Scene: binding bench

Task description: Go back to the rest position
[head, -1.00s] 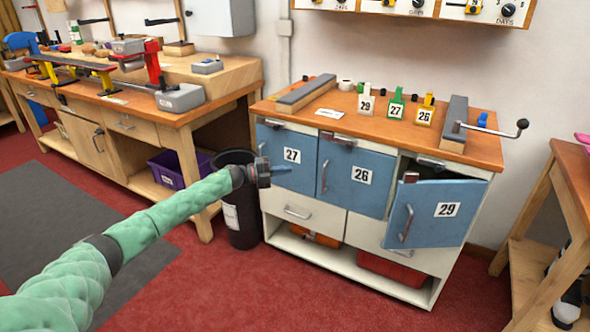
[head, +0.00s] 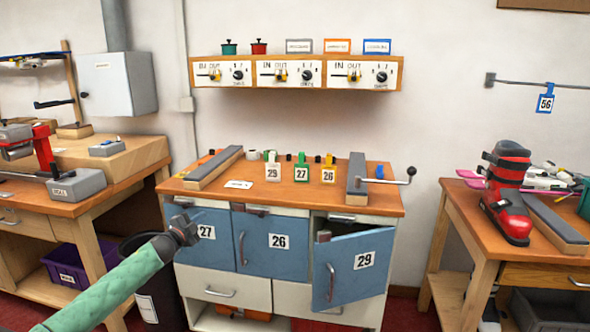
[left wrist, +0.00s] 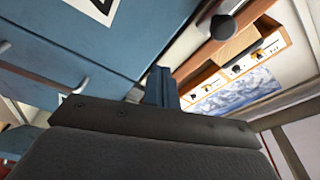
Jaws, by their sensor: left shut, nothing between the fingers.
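My left gripper (head: 184,230) is shut and empty. In the head view it shows in front of the blue door numbered 27 (head: 207,252), at the end of my green-sleeved arm. In the left wrist view its closed fingers (left wrist: 160,88) point toward the cabinet front, with blue door panels filling the left side. I cannot tell the exact gap between the fingers and the door. My right gripper is in neither view.
The cabinet's blue door 29 (head: 347,268) stands ajar; door 26 (head: 264,243) is shut. A black bin (head: 158,295) stands left of the cabinet. Benches flank it: a left one (head: 112,182) and a right one (head: 470,215) with a red ski boot (head: 508,190). A dial panel (head: 296,72) hangs above.

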